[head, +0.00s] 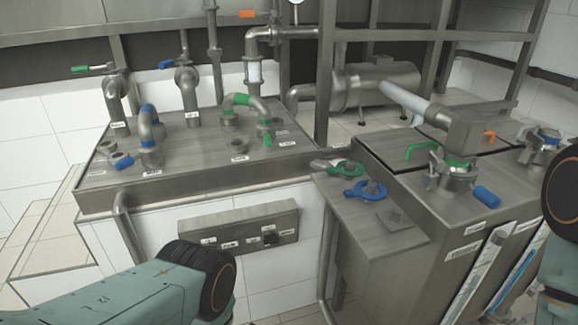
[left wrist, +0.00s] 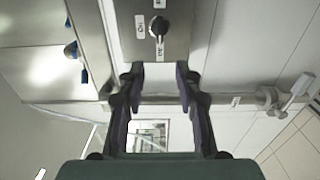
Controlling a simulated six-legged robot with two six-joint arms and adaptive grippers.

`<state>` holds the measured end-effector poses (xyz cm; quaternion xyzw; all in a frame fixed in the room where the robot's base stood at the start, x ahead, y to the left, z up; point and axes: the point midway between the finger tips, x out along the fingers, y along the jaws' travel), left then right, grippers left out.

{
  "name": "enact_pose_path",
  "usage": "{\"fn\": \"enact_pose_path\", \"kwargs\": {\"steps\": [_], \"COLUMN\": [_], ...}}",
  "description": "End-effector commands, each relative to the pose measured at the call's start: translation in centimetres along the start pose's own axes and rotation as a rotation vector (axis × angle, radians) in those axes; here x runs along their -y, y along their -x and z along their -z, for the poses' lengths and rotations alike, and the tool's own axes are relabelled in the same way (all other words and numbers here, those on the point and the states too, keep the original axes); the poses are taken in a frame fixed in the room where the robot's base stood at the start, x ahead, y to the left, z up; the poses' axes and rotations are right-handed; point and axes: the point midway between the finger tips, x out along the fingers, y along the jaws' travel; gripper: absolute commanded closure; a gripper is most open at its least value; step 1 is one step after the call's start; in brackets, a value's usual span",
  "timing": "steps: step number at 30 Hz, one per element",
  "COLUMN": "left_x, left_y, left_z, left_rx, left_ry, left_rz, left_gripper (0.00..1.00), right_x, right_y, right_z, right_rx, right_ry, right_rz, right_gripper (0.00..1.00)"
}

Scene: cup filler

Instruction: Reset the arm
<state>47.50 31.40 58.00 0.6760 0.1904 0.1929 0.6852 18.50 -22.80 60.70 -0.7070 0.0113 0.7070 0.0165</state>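My left gripper (left wrist: 159,70) shows in the left wrist view with its two dark fingers apart and nothing between them. Beyond the fingertips, near the top of that view, is a grey panel with a black rotary knob (left wrist: 158,27) and white labels on either side of it. The fingertips look near the panel's edge; I cannot tell the exact gap. In the head view, my left arm (head: 140,297) comes in from the lower left, and its gripper is out of sight. My right arm (head: 562,190) shows only at the right edge; its gripper is out of view.
A low control box (head: 238,228) sits on the white tiled front. A steel counter (head: 190,170) carries pipes and valves with green and blue handles. A steel cabinet (head: 390,235) holds green and blue clamps (head: 355,178). White tiled floor shows at left.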

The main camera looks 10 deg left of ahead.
Motion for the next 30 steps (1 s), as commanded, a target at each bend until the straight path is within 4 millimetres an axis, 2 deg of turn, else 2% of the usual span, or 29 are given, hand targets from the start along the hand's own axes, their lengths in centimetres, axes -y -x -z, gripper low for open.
{"fn": "enact_pose_path", "kwargs": {"steps": [5,8,13,15,18,20,23,27,30], "left_x": [1.0,3.8,9.2,10.5,11.4,11.2,9.8,6.0,2.4], "left_y": [0.0,1.5,7.4,10.1,14.5,17.3,22.1,28.0,31.2], "left_z": [-0.1,0.1,2.0,2.9,4.3,5.3,6.8,8.8,9.7], "left_rx": [0.006,0.061,0.270,0.391,0.600,0.746,1.009,1.363,1.561], "left_ry": [-0.144,-0.353,-0.771,-0.935,-1.154,-1.274,-1.435,-1.564,-1.590], "left_rz": [0.045,0.176,0.469,0.579,0.723,0.800,0.896,0.974,0.998], "left_gripper": [0.66,0.66,0.66,0.66,0.66,0.66,0.66,0.66,0.66], "right_x": [0.0,0.0,0.0,0.0,0.0,0.0,0.0,0.0,0.0], "right_y": [0.0,0.0,0.0,0.0,0.0,0.0,0.0,0.0,0.0], "right_z": [0.0,0.0,0.0,0.0,0.0,0.0,0.0,0.0,0.0], "right_rx": [0.000,0.000,0.000,0.000,0.000,0.000,0.000,0.000,0.000], "right_ry": [0.000,0.000,0.000,0.000,0.000,0.000,0.000,0.000,0.000], "right_rz": [0.000,0.000,0.000,0.000,0.000,0.000,0.000,0.000,0.000], "right_gripper": [0.52,0.52,0.52,0.52,0.52,0.52,0.52,0.52,0.52]}}
